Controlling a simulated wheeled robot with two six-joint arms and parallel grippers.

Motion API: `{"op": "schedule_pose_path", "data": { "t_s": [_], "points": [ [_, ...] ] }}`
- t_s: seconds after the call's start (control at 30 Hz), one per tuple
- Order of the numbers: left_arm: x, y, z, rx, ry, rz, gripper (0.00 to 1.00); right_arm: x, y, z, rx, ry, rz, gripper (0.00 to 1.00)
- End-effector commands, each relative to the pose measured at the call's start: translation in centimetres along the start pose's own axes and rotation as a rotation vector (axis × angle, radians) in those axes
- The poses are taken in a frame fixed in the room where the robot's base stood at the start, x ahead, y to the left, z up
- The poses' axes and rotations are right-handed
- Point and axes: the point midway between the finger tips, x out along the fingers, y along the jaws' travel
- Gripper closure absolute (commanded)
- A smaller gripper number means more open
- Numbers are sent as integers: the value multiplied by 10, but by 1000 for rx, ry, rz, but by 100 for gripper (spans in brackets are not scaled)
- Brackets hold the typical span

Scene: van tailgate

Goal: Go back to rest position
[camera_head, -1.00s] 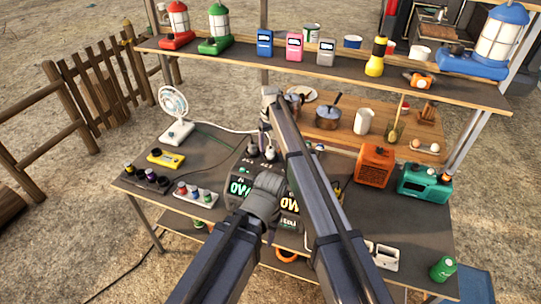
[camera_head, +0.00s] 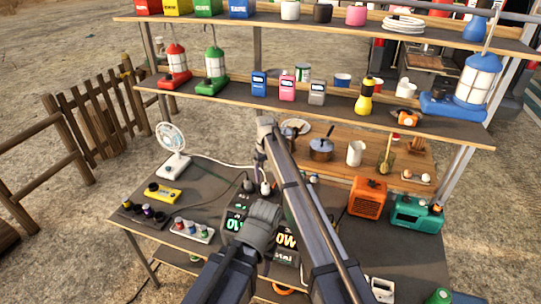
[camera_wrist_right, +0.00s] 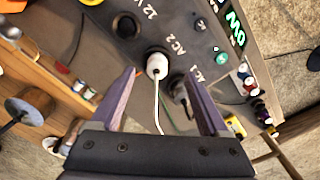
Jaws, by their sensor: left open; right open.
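My right gripper (camera_wrist_right: 160,76) is open and empty in the right wrist view, its two fingers pointing at the sockets of the power station. A white plug (camera_wrist_right: 157,66) sits in the AC 2 socket, seen between the fingers and apart from them. A dark plug (camera_wrist_right: 180,92) is in the AC 1 socket near the right finger. In the head view, my right gripper (camera_head: 263,145) is over the back of the power station (camera_head: 237,201). My left gripper (camera_head: 268,212) is lower, in front of the station's displays; its fingers are hard to make out.
The table holds a white fan (camera_head: 172,140), a yellow meter (camera_head: 163,193), an orange box (camera_head: 367,198) and a teal radio (camera_head: 416,214). A shelf (camera_head: 210,100) with lanterns crosses behind the arms. A wooden fence (camera_head: 92,125) stands left, with open ground beside it.

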Motion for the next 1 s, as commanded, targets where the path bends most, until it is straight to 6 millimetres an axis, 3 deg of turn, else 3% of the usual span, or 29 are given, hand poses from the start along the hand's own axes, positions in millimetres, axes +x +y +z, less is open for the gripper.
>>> {"op": "schedule_pose_path", "data": {
  "t_s": [0.03,0.3,0.4,0.5,0.6,0.7,1.0],
  "points": [
    [8,1,0,0,0,1,50,8,-8,34,6,-3,4,21],
    [39,4,-2,1,0,5,50,39,-48,225,83,-24,45,21],
    [49,5,-3,1,0,6,50,49,-59,289,111,-31,62,21],
    [56,6,-3,1,0,7,50,56,-68,340,134,-36,74,21],
    [61,7,-4,1,0,8,50,61,-74,376,153,-40,85,21],
    [64,7,-4,1,0,9,50,63,-77,397,163,-42,92,21],
    [60,6,-4,4,0,-1,50,60,-81,402,166,-64,86,21]
  ]
}}
